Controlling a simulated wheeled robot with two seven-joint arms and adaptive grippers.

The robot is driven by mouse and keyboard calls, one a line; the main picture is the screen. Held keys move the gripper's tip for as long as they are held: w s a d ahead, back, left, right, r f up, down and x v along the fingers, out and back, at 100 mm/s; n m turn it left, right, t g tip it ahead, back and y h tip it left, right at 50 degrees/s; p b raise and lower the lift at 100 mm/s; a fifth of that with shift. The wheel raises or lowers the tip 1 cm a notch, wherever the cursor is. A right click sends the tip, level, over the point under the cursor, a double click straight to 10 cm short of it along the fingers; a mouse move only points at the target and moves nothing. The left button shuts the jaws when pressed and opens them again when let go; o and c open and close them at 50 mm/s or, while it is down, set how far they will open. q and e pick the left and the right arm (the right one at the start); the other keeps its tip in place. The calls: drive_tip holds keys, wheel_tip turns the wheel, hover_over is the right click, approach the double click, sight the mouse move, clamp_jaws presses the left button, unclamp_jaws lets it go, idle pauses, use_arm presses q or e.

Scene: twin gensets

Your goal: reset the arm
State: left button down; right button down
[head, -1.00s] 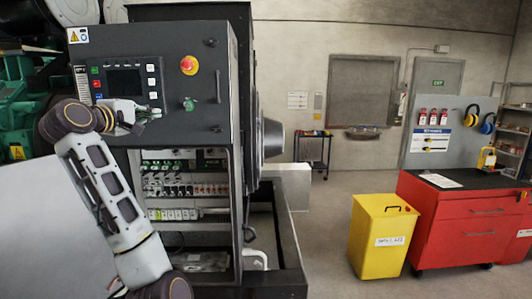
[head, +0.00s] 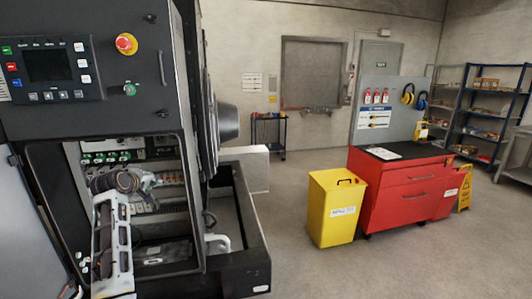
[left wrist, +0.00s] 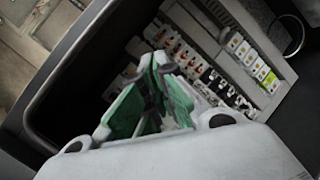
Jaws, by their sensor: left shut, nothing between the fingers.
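My left arm comes up from the bottom left in the head view. Its gripper (head: 147,181) is in front of the open lower bay of the dark genset control cabinet (head: 172,100), near the rows of breakers (head: 172,178). In the left wrist view the green-padded gripper fingers (left wrist: 155,85) are together and empty. Breakers with white, green and yellow labels (left wrist: 245,55) lie beyond them; whether the fingers touch anything there I cannot tell. My right gripper is in neither view.
The cabinet's upper panel carries a screen (head: 50,65), a red emergency stop (head: 126,44) and a green knob (head: 130,89). A yellow bin (head: 333,215) and a red tool cabinet (head: 400,205) stand to the right. The floor (head: 400,265) in front of them is clear.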

use_arm(q)
drive_tip(key=s+d+f+m+g, duration=0.1)
drive_tip(key=d+f+m+g, duration=0.1)
drive_tip(key=f, duration=1.2)
drive_tip(key=s+d+f+m+g, duration=0.1)
drive_tip(key=d+f, duration=0.1)
drive_tip(key=f, duration=1.2)
drive_tip(key=s+d+f+m+g, duration=0.1)
drive_tip(key=s+f, duration=0.4)
drive_tip(key=f, duration=0.4)
drive_tip(key=s+d+f+m+g, duration=0.15)
drive_tip(key=s+f, duration=0.25)
drive_tip(key=f, duration=0.5)
drive_tip(key=s+d+f+m+g, duration=0.1)
drive_tip(key=s+d+f+m, duration=0.1)
drive_tip(key=s+f, duration=0.5)
drive_tip(key=s+d+f+m+g, duration=0.2)
drive_tip(key=s+f+m, duration=0.1)
drive_tip(key=s+f, duration=1.3)
drive_tip(key=s+d+f+m+g, duration=0.2)
drive_tip(key=s+f, duration=0.9)
drive_tip(key=s, duration=0.9)
drive_tip(key=s+f+m+g, duration=0.1)
drive_tip(key=s+f+m, duration=0.1)
drive_tip(key=s, duration=1.4)
drive_tip(key=shift+s+d+f, duration=0.2)
drive_tip(key=shift+s+f, duration=0.05)
drive_tip(key=shift+f, duration=0.6)
drive_tip(key=shift+m, duration=0.25)
